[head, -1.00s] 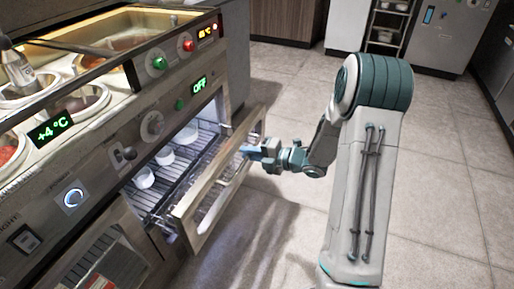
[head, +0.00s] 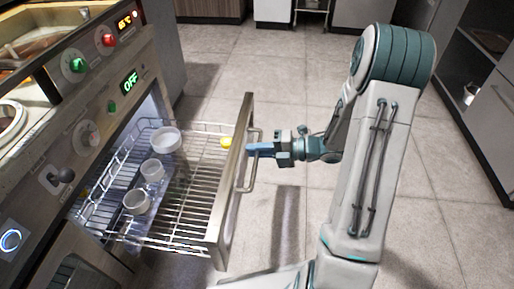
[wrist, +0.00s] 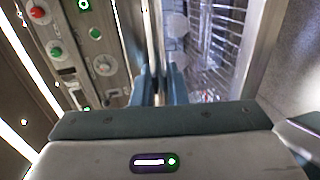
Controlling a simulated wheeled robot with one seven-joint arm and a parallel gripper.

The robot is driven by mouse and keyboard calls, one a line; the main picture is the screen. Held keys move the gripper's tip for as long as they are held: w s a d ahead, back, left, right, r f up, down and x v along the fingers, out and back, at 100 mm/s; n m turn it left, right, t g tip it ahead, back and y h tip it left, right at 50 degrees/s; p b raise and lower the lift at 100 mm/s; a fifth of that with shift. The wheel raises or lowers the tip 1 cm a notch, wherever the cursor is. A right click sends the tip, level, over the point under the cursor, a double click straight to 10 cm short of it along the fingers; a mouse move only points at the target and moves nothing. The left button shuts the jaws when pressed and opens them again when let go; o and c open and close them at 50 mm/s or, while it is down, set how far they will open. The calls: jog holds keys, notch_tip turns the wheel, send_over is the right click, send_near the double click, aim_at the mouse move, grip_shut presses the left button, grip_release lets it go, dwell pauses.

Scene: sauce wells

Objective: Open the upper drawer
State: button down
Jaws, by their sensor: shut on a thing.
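The upper drawer (head: 236,185) stands pulled well out of the counter front in the head view. It is a wire rack with a steel-framed front panel. A bar handle (head: 254,172) runs along the outside of that panel. My gripper (head: 256,150) reaches in from the right and is shut on the handle, its blue fingers at the bar. The wrist view shows the two blue fingers (wrist: 160,84) closed around the bar, with the drawer rack to the right. Inside are a larger white bowl (head: 166,140), two small cups (head: 152,171) and a small yellow thing (head: 226,142).
The counter front (head: 85,110) with knobs, a switch and green displays is on the left. A lower compartment (head: 75,275) sits below the drawer. Grey tiled floor (head: 300,75) lies open to the right and behind. Shelving (head: 470,90) stands at the far right.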

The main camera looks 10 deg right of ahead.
jog(key=shift+s+a, duration=0.15)
jog(key=shift+s, duration=0.1)
jog(key=c, duration=1.5)
grip_release()
jog(key=shift+c, duration=0.2)
jog(key=shift+d+r, duration=0.1)
jog(key=shift+d, duration=0.35)
jog(key=p+v, duration=0.4)
jog(key=v, duration=0.9)
